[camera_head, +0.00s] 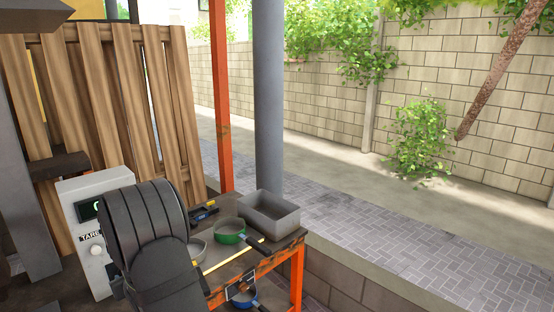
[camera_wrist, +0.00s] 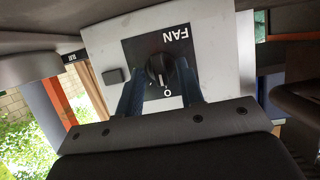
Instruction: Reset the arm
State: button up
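In the wrist view, the two dark blue fingers of my gripper (camera_wrist: 159,72) are spread apart in front of a light grey panel (camera_wrist: 220,55). A round black knob (camera_wrist: 160,69) on a black plate marked FAN appears between the fingers. The fingers hold nothing that I can see, and I cannot tell whether they touch the knob's sides. In the head view, my dark arm (camera_head: 150,235) fills the lower left, and the gripper is not visible there.
In the head view, a white box marked TARE (camera_head: 92,235) stands beside my arm. An orange-framed bench (camera_head: 285,243) carries a grey tray (camera_head: 268,212), a green-sided round pan (camera_head: 229,231) and a yellow stick (camera_head: 233,256). A blue pan (camera_head: 243,298) is lower. Wooden boards (camera_head: 125,100) stand behind.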

dwell(0.4)
jog(key=v, duration=1.7)
jog(key=x, duration=1.7)
jog(key=shift+w+f, duration=0.1)
jog(key=shift+m, duration=0.3)
jog(key=shift+w+d+m+g+y, duration=0.15)
jog(key=shift+m+g+y, duration=0.8)
jog(key=shift+m, duration=0.65)
jog(key=shift+w+d+f+m+g+y, duration=0.1)
jog(key=shift+m+g+y, duration=0.1)
jog(key=shift+m+y, duration=0.7)
jog(key=shift+f+m+g+y, duration=0.15)
jog(key=shift+m+y, duration=0.3)
jog(key=shift+m, duration=0.75)
jog(key=shift+r, duration=0.1)
